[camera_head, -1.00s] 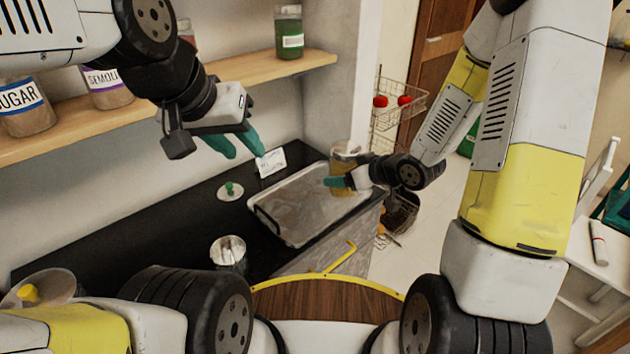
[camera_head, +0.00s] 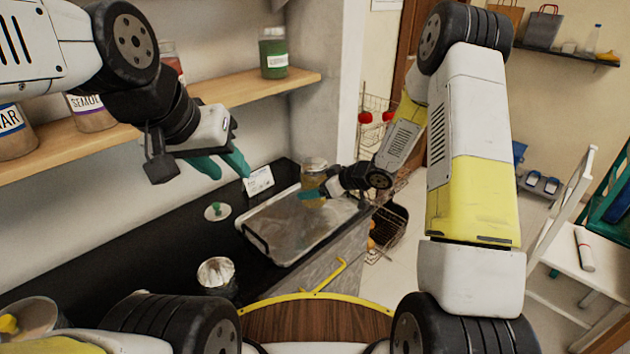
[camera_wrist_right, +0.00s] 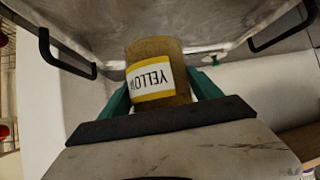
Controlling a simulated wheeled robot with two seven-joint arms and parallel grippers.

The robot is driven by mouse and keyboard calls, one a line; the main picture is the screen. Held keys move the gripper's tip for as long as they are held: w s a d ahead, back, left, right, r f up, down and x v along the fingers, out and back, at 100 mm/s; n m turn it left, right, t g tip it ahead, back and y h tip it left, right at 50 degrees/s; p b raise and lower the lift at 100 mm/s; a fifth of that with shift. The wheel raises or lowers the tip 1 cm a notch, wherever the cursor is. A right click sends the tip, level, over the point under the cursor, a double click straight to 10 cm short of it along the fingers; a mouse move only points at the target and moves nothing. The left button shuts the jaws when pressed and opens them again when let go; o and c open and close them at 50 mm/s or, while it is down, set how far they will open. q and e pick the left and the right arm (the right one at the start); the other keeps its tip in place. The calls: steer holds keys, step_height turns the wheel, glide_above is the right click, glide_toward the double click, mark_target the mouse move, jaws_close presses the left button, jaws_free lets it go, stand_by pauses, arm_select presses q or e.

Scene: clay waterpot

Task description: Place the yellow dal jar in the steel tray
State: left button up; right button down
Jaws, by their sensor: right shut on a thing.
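The yellow dal jar (camera_head: 314,170) is clear with a grey lid and yellow contents. My left gripper (camera_head: 222,168) is open and empty above the counter, left of the tray.
A white card (camera_head: 258,181) stands behind the tray. A green-knobbed lid (camera_head: 217,211) and a steel container (camera_head: 216,276) are left of it. A wooden shelf (camera_head: 250,90) with jars runs above. A wire basket (camera_head: 388,232) stands beyond the counter's right end.

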steer(key=shift+w+d, duration=0.1)
steer(key=shift+w, duration=0.9)
steer(key=shift+w+f, duration=0.25)
steer(key=shift+f, duration=1.55)
steer(key=shift+f, duration=0.15)
steer(key=shift+c, duration=0.6)
jaws_free()
